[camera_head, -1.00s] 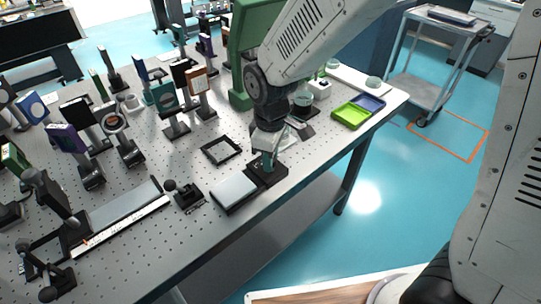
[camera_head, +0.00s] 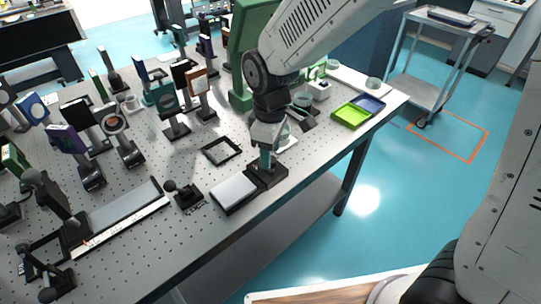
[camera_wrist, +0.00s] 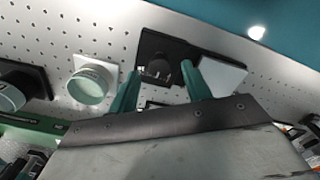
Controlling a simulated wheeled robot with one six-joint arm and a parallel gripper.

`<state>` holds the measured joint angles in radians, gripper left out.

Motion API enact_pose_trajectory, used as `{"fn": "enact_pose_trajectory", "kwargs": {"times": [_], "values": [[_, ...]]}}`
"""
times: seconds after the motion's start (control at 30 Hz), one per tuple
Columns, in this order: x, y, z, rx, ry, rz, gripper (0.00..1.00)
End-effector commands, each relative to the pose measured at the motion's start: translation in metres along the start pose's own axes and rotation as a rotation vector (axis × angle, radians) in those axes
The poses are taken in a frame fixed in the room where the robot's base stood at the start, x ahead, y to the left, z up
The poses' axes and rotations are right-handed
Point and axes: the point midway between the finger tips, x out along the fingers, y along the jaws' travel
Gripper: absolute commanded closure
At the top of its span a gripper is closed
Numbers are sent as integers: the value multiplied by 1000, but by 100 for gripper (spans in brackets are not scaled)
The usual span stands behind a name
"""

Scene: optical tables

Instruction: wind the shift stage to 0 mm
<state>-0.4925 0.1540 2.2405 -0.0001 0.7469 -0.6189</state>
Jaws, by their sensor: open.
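A long grey stage (camera_head: 125,205) with a white scale strip (camera_head: 120,228) along its front edge lies at the table's left front. A small orange-red mark shows near the strip's left end; the figures are too small to read. A black knobbed piece (camera_head: 184,194) stands at its right end. My gripper (camera_head: 266,163) points down over a black block (camera_head: 272,178) beside a pale flat plate (camera_head: 234,191). In the wrist view my open green fingers (camera_wrist: 160,86) are on either side of a dark round part (camera_wrist: 159,68) on the black block (camera_wrist: 150,42). Contact cannot be told.
Several mounted optics (camera_head: 122,138) crowd the table's left and back. A black square frame (camera_head: 221,150) lies left of my gripper. A green tray (camera_head: 351,115) and blue tray (camera_head: 368,103) sit at the right corner. The table's front edge is close to the block.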

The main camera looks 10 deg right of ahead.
Motion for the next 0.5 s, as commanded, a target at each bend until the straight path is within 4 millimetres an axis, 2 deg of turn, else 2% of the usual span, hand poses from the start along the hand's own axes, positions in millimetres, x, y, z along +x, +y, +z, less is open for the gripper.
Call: {"fn": "enact_pose_trajectory", "kwargs": {"times": [0.1,0.23,0.33,0.5], "values": [[-23,0,-1,0,4,3,51],[-42,1,-1,0,4,3,51],[-51,0,0,0,2,2,51],[-54,0,0,0,0,0,51]]}}
